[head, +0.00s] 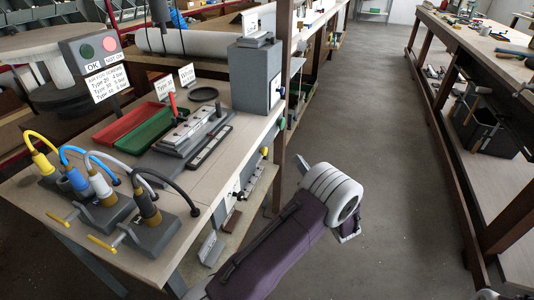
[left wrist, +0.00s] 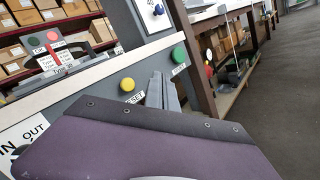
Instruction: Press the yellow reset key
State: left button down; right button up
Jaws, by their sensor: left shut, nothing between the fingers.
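The yellow reset key (left wrist: 127,85) is a round yellow knob on the grey front strip of the bench, above a RESET label. In the head view a small yellow knob (head: 264,152) shows at the bench's right edge. My left gripper (left wrist: 163,90) shows its grey fingers closed together and empty, right of the yellow key in the wrist view; contact is not visible.
A green button (left wrist: 178,54) with its own label sits right of the yellow key. The bench (head: 60,205) holds cabled connectors, red (head: 122,124) and green trays, and a grey box (head: 256,75). A brown post stands beyond the bench. The aisle floor (head: 385,130) is clear.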

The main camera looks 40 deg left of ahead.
aim_at(263, 151)
pick_arm(q)
jog(key=s+a, duration=0.1)
jog(key=a, duration=0.6)
jog(key=shift+s+a, duration=0.2)
jog(key=shift+s, duration=0.2)
dwell(1.6)
jog(key=shift+s+a, duration=0.1)
jog(key=shift+a, duration=0.3)
jog(key=shift+s+a+p, duration=0.2)
jog(key=shift+a+p, duration=0.15)
jog(key=shift+a, duration=0.3)
dwell(0.6)
jog(key=shift+d, duration=0.1)
jog(key=shift+w+d, duration=0.25)
jog(key=shift+d, duration=0.65)
